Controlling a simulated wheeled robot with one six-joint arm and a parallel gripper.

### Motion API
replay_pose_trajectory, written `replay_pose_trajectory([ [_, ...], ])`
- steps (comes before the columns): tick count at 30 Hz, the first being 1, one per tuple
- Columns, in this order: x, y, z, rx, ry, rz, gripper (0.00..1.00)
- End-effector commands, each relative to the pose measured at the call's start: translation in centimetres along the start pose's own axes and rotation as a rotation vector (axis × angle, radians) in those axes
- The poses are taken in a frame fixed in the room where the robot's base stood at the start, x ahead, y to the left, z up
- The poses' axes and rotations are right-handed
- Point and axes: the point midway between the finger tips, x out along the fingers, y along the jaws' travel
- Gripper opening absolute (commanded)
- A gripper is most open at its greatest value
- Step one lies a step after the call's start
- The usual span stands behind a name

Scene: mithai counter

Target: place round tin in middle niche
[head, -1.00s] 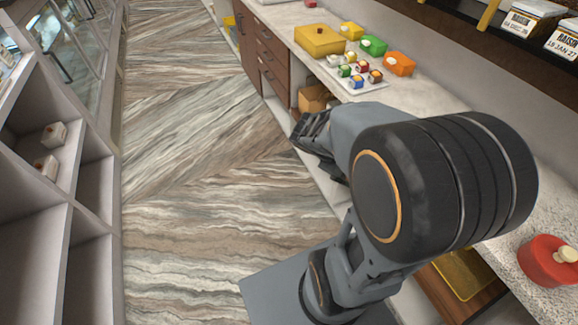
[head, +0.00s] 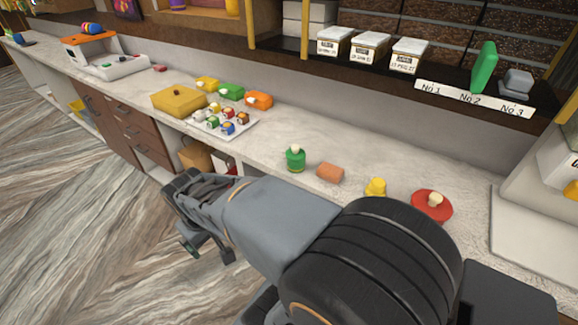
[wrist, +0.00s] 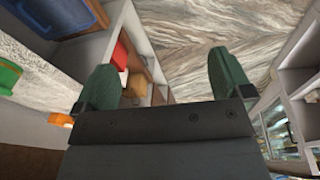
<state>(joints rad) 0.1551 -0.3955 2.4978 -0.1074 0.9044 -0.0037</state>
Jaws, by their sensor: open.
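A flat round red tin (head: 432,206) with a cream knob sits on the right part of the stone counter. A small green round container (head: 295,159) with a pale knob stands further left on the counter. A sign with No 1, No 2 and No 3 (head: 475,98) runs along the shelf edge at upper right. A green upright object (head: 484,68) and a grey object (head: 516,82) stand above it. The niches are not clearly visible. My gripper (wrist: 169,72) is open and empty, its green fingers wide apart. In the head view it hangs in front of the counter, away from the red tin.
An orange-brown block (head: 330,173) and a yellow knobbed piece (head: 376,187) sit between the green container and red tin. A white tray of small boxes (head: 240,129) and a yellow box (head: 179,101) are further left. White labelled boxes (head: 370,46) line the shelf. Open floor lies left.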

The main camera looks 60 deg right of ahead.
Motion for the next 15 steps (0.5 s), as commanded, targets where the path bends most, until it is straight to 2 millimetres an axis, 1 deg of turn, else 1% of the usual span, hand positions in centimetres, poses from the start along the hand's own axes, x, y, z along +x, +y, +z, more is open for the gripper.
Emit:
replay_pose_trajectory([
  [1,1.9,2.6,0.7,-0.031,-0.097,0.079,0.97],
  [2,2.7,4.3,1.2,-0.070,-0.150,0.132,0.97],
  [3,3.7,6.4,1.8,-0.132,-0.220,0.197,0.97],
  [5,4.7,9.4,2.6,-0.243,-0.321,0.287,0.97],
  [6,5.3,11.4,3.1,-0.324,-0.390,0.342,0.97],
  [8,5.9,14.2,3.6,-0.460,-0.488,0.417,0.97],
  [9,6.2,15.9,3.8,-0.555,-0.550,0.462,0.97],
  [12,6.6,19.5,3.5,-0.793,-0.684,0.560,0.97],
  [15,6.6,22.0,2.4,-1.015,-0.786,0.646,0.97],
])
